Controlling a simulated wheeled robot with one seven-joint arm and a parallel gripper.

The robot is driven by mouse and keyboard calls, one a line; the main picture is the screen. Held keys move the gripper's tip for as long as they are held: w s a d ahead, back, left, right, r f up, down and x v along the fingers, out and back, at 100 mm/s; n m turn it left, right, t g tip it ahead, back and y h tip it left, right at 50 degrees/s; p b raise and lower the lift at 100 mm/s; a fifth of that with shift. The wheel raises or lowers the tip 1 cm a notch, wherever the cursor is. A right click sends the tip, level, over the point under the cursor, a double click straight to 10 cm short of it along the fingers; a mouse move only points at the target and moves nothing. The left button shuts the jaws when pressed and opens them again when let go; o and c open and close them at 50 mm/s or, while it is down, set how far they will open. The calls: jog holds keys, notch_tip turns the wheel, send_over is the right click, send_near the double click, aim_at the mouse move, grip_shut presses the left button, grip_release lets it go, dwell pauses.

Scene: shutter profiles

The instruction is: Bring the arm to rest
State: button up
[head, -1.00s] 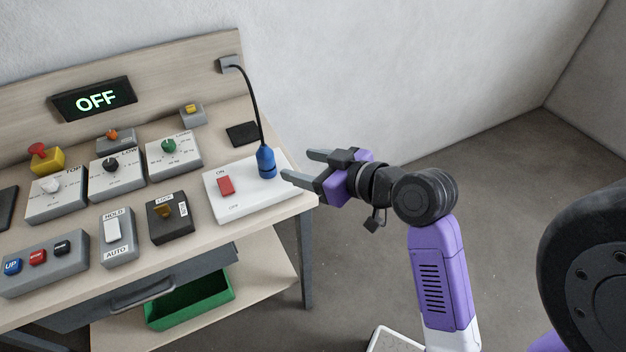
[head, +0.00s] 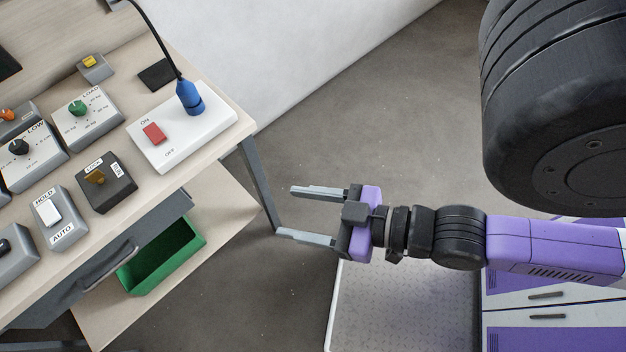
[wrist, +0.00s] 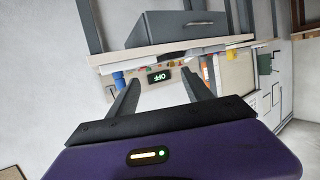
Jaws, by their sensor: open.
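My gripper (head: 312,215) is open and empty in the head view. It hangs over the floor to the right of the workbench (head: 238,125), apart from it. My purple and black arm stretches from the right edge of the picture to the gripper. In the wrist view my gripper (wrist: 166,97) shows two dark fingers spread apart with nothing between them. The workbench edge and the lit OFF display (wrist: 159,76) show beyond the fingers.
A white switch box (head: 200,135) with a red switch and a blue plug (head: 188,98) sits at the bench's right end. Several control boxes stand left of it. A green bin (head: 160,255) is on the lower shelf. Open floor (head: 350,130) lies behind my gripper.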

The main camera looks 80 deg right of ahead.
jog(key=shift+s+a+r+n+y, duration=0.2)
jog(key=shift+s+a+r+y, duration=0.15)
jog(key=shift+s, duration=0.3)
jog(key=shift+s+a+r+n+y, duration=0.15)
jog(key=shift+s+a+r+n, duration=0.1)
jog(key=shift+s+a, duration=0.3)
